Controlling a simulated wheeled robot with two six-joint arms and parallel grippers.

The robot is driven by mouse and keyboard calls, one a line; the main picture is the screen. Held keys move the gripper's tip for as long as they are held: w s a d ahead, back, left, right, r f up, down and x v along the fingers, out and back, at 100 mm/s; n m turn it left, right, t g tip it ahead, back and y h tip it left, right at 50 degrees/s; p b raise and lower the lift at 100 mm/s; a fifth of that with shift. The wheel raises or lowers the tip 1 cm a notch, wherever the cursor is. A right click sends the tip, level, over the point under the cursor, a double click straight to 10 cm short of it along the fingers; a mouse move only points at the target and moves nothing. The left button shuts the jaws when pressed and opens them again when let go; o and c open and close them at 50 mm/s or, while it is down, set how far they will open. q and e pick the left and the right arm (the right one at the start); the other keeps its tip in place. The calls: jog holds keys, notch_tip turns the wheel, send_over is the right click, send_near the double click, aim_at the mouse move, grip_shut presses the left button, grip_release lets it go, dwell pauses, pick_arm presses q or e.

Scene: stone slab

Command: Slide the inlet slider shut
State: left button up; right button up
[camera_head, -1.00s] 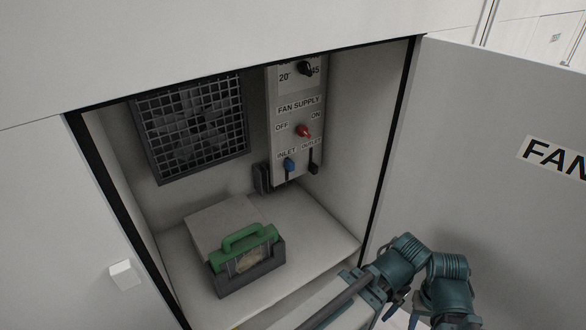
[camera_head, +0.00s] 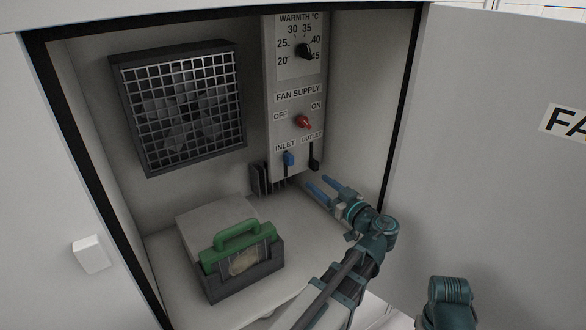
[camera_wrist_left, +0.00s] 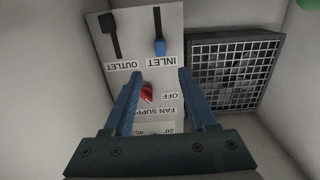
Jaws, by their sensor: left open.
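The inlet slider is a blue knob (camera_head: 288,158) on the grey fan supply panel (camera_head: 283,92), just below the INLET label in the head view. Its knob sits at the label end of its slot; the wrist view shows it upside down (camera_wrist_left: 159,47). The black outlet slider (camera_head: 314,164) is beside it, with its knob at the end away from its label. My left gripper (camera_head: 318,183) is open and empty, inside the cabinet, below and to the right of the inlet knob and apart from it. My right gripper is out of view.
A red OFF/ON switch (camera_head: 303,122) and a black warmth dial (camera_head: 304,51) are higher on the panel. A fan grille (camera_head: 182,107) is on the back wall. A green-handled filter block (camera_head: 238,242) stands in a dark holder on the floor. The open door (camera_head: 500,180) stands right.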

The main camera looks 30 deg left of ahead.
aim_at(292, 161)
pick_arm(q)
jog(key=shift+w+a+r, duration=0.1)
jog(key=shift+a, duration=0.05)
jog(key=x, duration=1.3)
jog(key=shift+w+a, duration=0.15)
jog(key=shift+a, duration=0.15)
grip_shut()
dwell(0.9)
